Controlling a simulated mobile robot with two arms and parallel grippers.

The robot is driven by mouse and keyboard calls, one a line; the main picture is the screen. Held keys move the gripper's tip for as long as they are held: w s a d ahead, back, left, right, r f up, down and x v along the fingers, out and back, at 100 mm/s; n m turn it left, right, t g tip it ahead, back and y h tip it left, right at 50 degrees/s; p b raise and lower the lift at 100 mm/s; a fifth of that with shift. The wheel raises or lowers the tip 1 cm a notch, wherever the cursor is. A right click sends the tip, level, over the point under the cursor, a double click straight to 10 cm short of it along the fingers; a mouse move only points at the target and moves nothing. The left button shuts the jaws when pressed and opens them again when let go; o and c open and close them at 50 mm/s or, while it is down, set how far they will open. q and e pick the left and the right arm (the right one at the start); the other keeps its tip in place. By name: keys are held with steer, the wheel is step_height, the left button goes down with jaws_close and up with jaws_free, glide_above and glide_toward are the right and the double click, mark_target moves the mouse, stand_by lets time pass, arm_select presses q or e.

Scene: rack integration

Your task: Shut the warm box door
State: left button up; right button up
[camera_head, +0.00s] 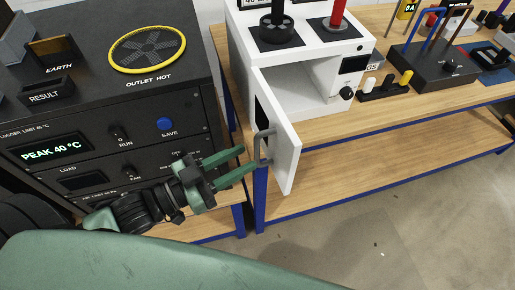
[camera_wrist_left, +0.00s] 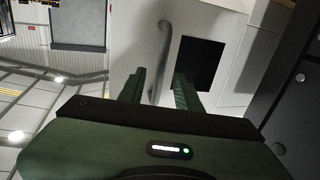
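The warm box (camera_head: 290,52) is a white cabinet on the wooden bench, its front opening uncovered. Its white door (camera_head: 285,150) stands open, swung out past the bench's front edge. A grey bar handle (camera_head: 264,147) is on the door's left face. My left gripper (camera_head: 249,160) is open, its green fingers pointing at the handle from the left. In the left wrist view the handle (camera_wrist_left: 162,55) runs between the two fingers (camera_wrist_left: 160,78), with gaps on both sides. I cannot tell whether a finger touches it. My right gripper is not in view.
A black instrument cabinet (camera_head: 105,110) with a lit display and a blue button stands left, close to my left arm. A black tool stand (camera_head: 435,62) is on the bench at right.

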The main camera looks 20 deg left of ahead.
mark_target(257, 152)
arm_select(q)
steer(key=shift+p+x, duration=0.4)
steer(key=shift+x, duration=2)
steer(key=shift+c, duration=0.3)
jaws_close()
